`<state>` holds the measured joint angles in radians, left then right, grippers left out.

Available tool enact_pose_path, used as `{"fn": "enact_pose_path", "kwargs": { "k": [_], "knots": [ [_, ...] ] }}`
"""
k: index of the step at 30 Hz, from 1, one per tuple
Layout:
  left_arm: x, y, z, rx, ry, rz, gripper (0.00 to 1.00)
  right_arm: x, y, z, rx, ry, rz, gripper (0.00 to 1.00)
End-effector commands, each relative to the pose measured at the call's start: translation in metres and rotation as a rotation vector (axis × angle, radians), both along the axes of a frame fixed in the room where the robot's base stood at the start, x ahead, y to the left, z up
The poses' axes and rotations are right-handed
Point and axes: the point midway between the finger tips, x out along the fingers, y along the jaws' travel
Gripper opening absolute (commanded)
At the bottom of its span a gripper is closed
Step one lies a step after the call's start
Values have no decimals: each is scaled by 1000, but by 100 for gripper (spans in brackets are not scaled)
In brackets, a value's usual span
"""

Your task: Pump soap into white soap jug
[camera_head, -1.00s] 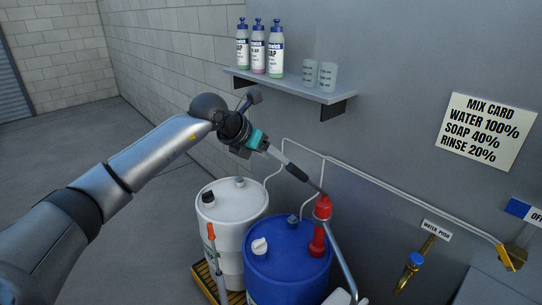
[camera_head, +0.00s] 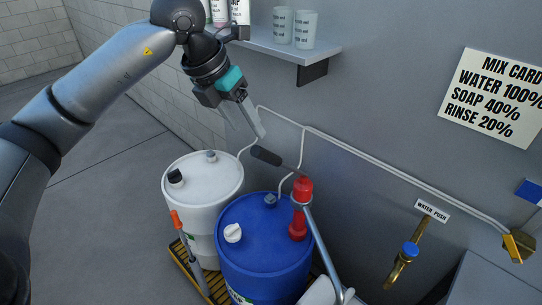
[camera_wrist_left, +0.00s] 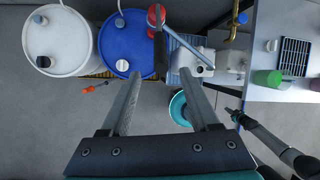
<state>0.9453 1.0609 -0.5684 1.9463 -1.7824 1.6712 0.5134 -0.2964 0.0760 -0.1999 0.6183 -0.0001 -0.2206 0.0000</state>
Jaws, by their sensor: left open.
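The red pump (camera_head: 300,207) stands on the blue drum (camera_head: 262,245), with a silver spout pipe (camera_head: 325,245) running down to the right. Its lever has a black grip (camera_head: 266,156). My left gripper (camera_head: 255,128) is open and empty, just above and left of this grip. In the left wrist view the grip (camera_wrist_left: 160,55) shows beyond and between the open fingers (camera_wrist_left: 160,76). A white jug (camera_wrist_left: 196,64) is by the spout's end in that view; only a white part (camera_head: 318,292) shows in the head view. My right gripper (camera_wrist_left: 234,116) appears small there, its jaws unclear.
A white drum (camera_head: 203,190) stands left of the blue one on a yellow pallet (camera_head: 190,272). A wall shelf (camera_head: 280,48) holds bottles and two cups. A brass water tap (camera_head: 408,255) is at the right. A teal bucket (camera_wrist_left: 178,108) sits on the floor.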

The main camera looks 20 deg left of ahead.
Motion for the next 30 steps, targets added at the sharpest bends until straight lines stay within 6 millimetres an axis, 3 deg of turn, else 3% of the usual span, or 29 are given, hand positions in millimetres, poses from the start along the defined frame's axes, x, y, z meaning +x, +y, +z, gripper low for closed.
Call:
{"fn": "enact_pose_path", "kwargs": {
  "k": [5,16,22,30],
  "knots": [
    [12,-8,-35,-1,5,-3,62,-18,-2,3,-4,29,0,0],
    [39,-23,-103,-2,2,-1,62,5,-2,13,-2,-10,1,0],
    [46,-26,-120,-2,0,-1,62,4,-2,14,-2,-9,1,0],
    [48,-26,-124,0,-2,-1,62,0,-3,14,-4,-3,1,0]
  ]
}}
